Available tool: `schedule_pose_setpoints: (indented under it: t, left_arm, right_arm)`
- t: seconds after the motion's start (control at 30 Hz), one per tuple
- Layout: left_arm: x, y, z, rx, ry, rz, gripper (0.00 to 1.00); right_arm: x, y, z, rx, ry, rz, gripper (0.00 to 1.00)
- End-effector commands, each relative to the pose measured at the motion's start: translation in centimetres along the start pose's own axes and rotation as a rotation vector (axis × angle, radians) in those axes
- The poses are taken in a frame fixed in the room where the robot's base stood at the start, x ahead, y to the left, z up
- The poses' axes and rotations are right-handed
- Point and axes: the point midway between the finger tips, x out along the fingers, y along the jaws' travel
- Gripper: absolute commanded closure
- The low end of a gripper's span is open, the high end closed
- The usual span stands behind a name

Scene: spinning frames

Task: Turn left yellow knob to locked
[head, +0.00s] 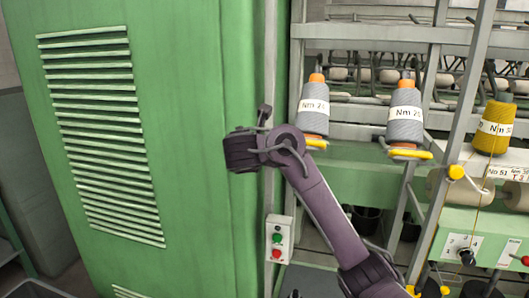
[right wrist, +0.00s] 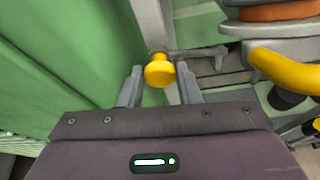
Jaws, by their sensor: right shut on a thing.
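The yellow knob (right wrist: 159,72) shows in the right wrist view beside the green cabinet. It sits between the two grey fingers of my right gripper (right wrist: 160,84), which is shut on it. In the head view my right arm comes in from the lower right, and its dark wrist stands in front of the green cabinet's (head: 185,60) right edge. The held knob and the fingertips cannot be made out there. I cannot tell from these frames which way the knob is turned. My left gripper is not in view.
Grey yarn spools (head: 314,112) and (head: 405,125) stand on the frame at right, with yellow parts beneath them. A yellow spool (head: 493,128) stands farther right. A curved yellow part (right wrist: 285,68) is close on the right.

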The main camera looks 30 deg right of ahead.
Motion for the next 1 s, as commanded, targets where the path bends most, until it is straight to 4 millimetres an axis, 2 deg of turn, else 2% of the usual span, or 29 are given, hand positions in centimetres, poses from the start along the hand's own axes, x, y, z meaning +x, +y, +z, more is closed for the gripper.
schedule_pose_setpoints:
  t: [0.33, 0.87, 0.9, 1.0]
  left_arm:
    - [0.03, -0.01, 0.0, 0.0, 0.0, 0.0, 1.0]
    - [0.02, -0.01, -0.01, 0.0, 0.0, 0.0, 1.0]
    - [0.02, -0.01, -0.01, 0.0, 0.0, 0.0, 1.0]
    - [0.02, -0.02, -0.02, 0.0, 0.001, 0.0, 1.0]
  right_arm:
    - [0.06, 0.13, -0.2, -0.13, 0.002, -0.052, 0.92]
    - [0.08, 0.14, -0.24, -0.151, 0.002, -0.061, 0.92]
    - [0.08, 0.14, -0.24, -0.15, 0.002, -0.061, 0.67]
    - [0.07, 0.14, -0.21, -0.149, 0.002, -0.061, 0.54]
